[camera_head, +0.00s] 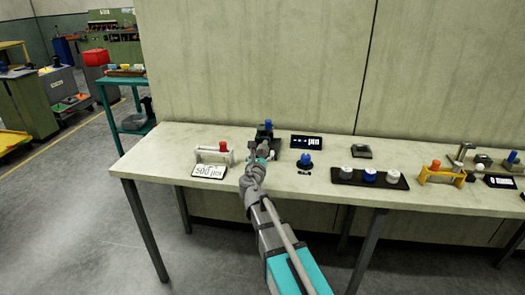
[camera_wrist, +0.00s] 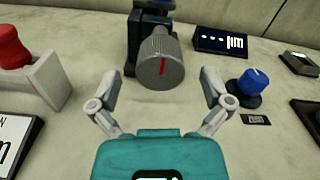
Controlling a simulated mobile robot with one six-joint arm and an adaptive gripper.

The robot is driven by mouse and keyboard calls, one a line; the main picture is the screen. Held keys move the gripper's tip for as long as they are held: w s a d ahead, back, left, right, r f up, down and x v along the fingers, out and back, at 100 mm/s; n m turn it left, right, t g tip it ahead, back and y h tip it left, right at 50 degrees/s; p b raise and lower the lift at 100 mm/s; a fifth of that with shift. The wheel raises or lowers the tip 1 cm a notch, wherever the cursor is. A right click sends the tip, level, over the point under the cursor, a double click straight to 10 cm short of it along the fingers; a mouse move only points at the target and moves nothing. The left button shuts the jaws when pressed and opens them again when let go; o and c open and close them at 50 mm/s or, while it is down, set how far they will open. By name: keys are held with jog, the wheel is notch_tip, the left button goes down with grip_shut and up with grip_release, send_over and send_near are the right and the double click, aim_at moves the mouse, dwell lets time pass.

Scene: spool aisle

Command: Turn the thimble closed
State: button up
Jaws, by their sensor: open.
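The thimble (camera_wrist: 160,62) is a grey knurled knob with a red line on its face, on a dark block near the top middle of the wrist view. The line stands close to upright. My gripper (camera_wrist: 162,88) is open, its two fingers apart, one on each side below the thimble. They do not appear to touch it. In the head view my gripper (camera_head: 258,160) is at the dark block (camera_head: 266,133) on the bench and hides most of the thimble.
A white holder (camera_wrist: 48,82) with a red knob (camera_wrist: 12,48) stands left of my gripper. A blue knob (camera_wrist: 254,82) on a black base and a display reading "--- µm" (camera_wrist: 221,41) stand to the right. The bench (camera_head: 165,142) carries more knobs further right; a wall stands behind it.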

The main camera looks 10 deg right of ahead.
aim_at(262, 153)
jog(key=shift+x, duration=1.6)
jog(key=c, duration=1.1)
jog(key=shift+c, duration=0.2)
